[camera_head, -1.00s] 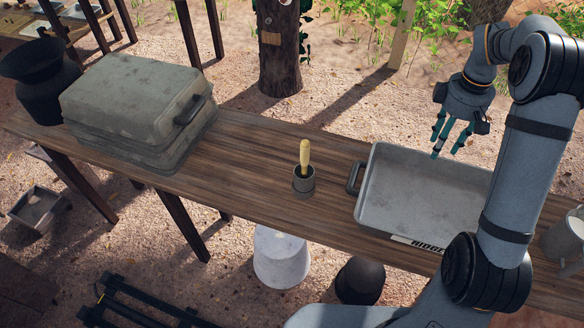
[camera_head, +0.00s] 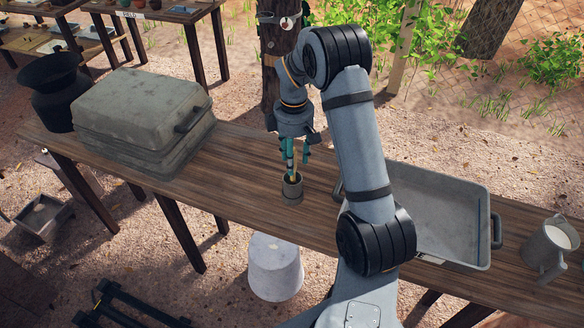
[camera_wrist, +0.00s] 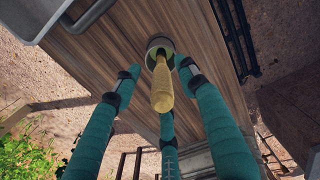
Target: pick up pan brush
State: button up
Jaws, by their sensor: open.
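The pan brush (camera_head: 294,165) stands in a small dark cup (camera_head: 292,188) on the wooden table, with its yellow wooden handle pointing up. In the wrist view the handle of the brush (camera_wrist: 162,88) points toward the camera, and the rim of the cup (camera_wrist: 160,46) shows around its lower end. My gripper (camera_head: 295,160) is over the cup, with its teal fingers pointing down around the handle. In the wrist view my gripper (camera_wrist: 160,95) is open, with the fingers spread around the handle and visible gaps beside it. The brush's lower end is hidden inside the cup.
A grey metal tray (camera_head: 455,190) lies to the right, partly behind my arm. Stacked grey pans (camera_head: 140,108) and a dark pot (camera_head: 55,85) stand on the left. The table (camera_head: 235,170) is bare between pans and cup.

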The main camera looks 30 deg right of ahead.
notch_tip(320, 180, down, 4)
jog(key=shift+a+f+p, duration=0.1)
jog(key=shift+f+p, duration=0.05)
jog(key=shift+p, duration=0.5)
jog(key=shift+c, duration=0.9)
grip_shut()
